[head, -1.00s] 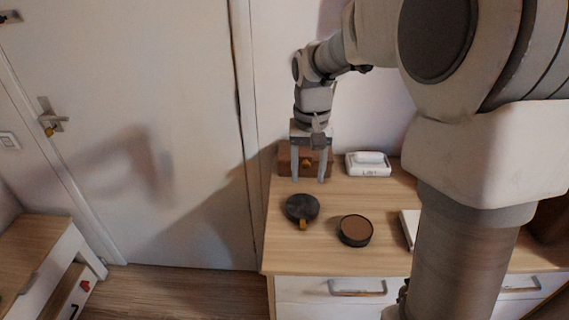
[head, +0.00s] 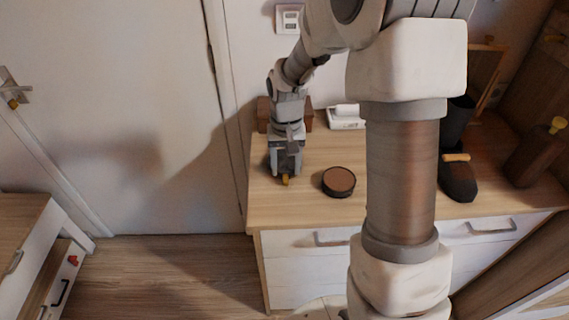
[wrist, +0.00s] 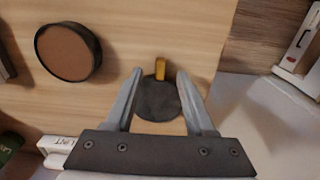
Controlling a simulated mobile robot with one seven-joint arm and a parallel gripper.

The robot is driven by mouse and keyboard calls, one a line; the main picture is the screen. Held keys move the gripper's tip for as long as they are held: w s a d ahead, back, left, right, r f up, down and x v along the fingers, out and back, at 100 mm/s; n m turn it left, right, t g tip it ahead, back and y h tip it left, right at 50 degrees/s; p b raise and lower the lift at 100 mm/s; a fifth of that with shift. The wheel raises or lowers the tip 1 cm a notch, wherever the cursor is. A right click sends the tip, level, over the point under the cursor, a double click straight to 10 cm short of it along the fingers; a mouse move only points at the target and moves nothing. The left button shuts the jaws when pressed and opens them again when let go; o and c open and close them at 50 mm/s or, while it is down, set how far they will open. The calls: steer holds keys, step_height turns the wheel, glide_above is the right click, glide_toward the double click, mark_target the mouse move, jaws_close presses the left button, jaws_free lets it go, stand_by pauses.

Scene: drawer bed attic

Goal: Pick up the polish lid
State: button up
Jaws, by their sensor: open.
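The polish lid is a dark round disc with a small yellow tab (wrist: 158,100). It lies flat on the wooden top of the dresser. In the wrist view it sits between the two open fingers of my gripper (wrist: 160,72), with the tab pointing up in the picture, near the fingertips. In the head view my gripper (head: 285,172) is low over the lid and hides most of it; the yellow tab (head: 285,180) shows below the fingers. The fingers do not clearly touch the lid. The round polish tin with brown filling (head: 339,181) stands to its right; the wrist view shows it (wrist: 68,52) at upper left.
A brown wooden box (head: 263,113) and a white box (head: 346,118) stand behind. A dark boot (head: 458,178) is to the right on the dresser top (head: 268,212). A white door (head: 110,110) is at left. My arm hides part of the dresser.

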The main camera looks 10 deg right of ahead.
mark_target(286, 179)
steer(key=f, duration=0.4)
steer(key=shift+w, duration=0.2)
jaws_close()
